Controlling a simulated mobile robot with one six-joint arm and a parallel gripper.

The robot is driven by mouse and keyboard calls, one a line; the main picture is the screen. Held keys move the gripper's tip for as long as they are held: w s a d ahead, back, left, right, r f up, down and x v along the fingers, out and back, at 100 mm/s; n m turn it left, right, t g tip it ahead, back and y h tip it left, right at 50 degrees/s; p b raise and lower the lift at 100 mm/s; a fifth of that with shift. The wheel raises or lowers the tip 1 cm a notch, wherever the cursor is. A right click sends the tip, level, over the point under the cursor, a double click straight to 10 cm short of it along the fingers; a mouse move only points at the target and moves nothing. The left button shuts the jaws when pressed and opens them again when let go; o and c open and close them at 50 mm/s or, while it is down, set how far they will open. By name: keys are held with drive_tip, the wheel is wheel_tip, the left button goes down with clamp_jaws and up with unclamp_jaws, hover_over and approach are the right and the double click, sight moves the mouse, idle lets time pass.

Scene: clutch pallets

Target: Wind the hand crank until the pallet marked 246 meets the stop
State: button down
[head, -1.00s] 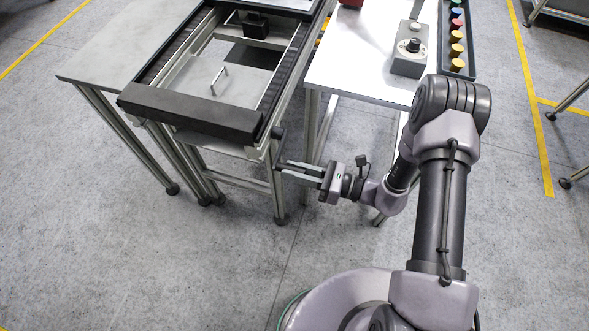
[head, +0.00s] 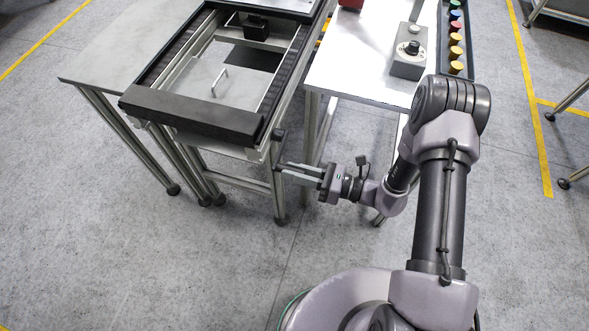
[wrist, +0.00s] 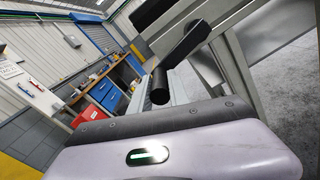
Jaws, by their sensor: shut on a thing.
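My gripper (head: 282,168) is at the near right corner of the conveyor frame, shut on the crank's black handle (wrist: 160,86). In the wrist view the round handle lies between my two pale fingers (wrist: 158,92), and the dark crank arm (wrist: 186,44) slants up to the right from it. In the head view the crank hub (head: 279,134) shows on the frame's side, above my fingertips. A pale grey plate with a wire handle (head: 219,80) lies between the rails. Farther back is a plate carrying a black block (head: 256,25). I cannot read a number 246 on either, nor identify the stop.
A black bar (head: 190,115) closes the conveyor's near end. A white table (head: 350,70) to the right bears a grey control box (head: 408,62) and a tray of coloured cylinders (head: 455,52). Table legs stand close to my gripper. The floor in front is clear.

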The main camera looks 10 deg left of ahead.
wheel_tip(320, 180, up, 3)
drive_tip(key=m+p, duration=0.3)
drive_tip(key=shift+r, duration=0.15)
drive_tip(key=r+m+p, duration=0.2)
drive_tip(key=m, duration=0.1)
drive_tip(key=shift+w, duration=0.2)
drive_tip(key=shift+w+d+r+m+p, duration=0.1)
drive_tip(key=shift+w+r+m+p, duration=0.55)
drive_tip(key=shift+m, duration=0.4)
drive_tip(key=shift+w+r+m+p, duration=0.55)
drive_tip(key=shift+r+m, duration=0.15)
drive_tip(key=shift+m, duration=0.4)
drive_tip(key=shift+w+d+r+m+p, duration=0.1)
drive_tip(key=shift+w+r+m+p, duration=0.5)
drive_tip(key=shift+m, duration=0.45)
drive_tip(key=shift+r, duration=0.1)
drive_tip(key=c, duration=1.3)
unclamp_jaws()
drive_tip(key=shift+o, duration=0.2)
